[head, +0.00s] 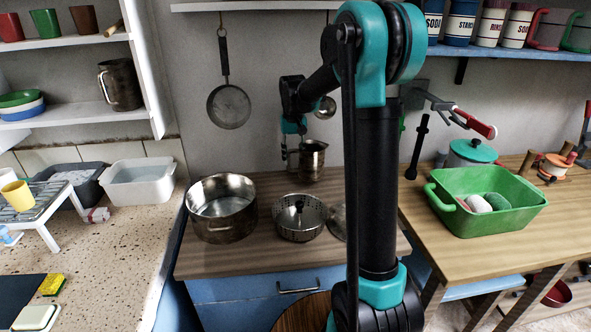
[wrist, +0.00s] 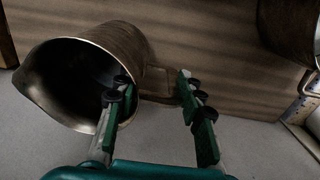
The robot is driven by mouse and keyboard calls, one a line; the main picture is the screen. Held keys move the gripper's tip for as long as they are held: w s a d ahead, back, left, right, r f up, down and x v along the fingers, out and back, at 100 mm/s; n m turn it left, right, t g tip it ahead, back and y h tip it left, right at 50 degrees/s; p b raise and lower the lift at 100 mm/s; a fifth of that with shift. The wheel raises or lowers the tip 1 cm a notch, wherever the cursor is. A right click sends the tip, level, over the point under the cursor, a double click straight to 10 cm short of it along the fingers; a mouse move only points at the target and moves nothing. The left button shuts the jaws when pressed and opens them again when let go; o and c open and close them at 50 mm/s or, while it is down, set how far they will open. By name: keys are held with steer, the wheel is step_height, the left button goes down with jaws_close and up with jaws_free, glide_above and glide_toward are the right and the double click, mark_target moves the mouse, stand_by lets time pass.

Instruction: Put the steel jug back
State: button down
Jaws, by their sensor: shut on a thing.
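The steel jug (head: 312,163) is upright at the back of the wooden counter in the head view, near the wall. I cannot tell whether its base touches the counter. In the wrist view the jug (wrist: 140,50) shows its dark open mouth at the left, with its handle between my fingers. My gripper (head: 291,150) is at the jug's left side in the head view. In the wrist view my gripper (wrist: 158,98) is shut on the jug's handle. A second, darker jug (head: 121,84) stands on the left wall shelf.
A large pot (head: 222,222) and a colander (head: 299,222) stand in front of the jug. A pan (head: 229,106) hangs on the wall behind. A green tub (head: 487,205) is on the right table and a white basin (head: 137,185) on the left counter.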

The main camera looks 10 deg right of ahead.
steer(key=shift+f, duration=2.25)
steer(key=shift+f, duration=0.1)
steer(key=c, duration=1)
jaws_free()
steer(key=shift+o, duration=0.2)
step_height(320, 180, up, 12)
steer(key=shift+s+r, duration=0.1)
steer(key=shift+r, duration=0.05)
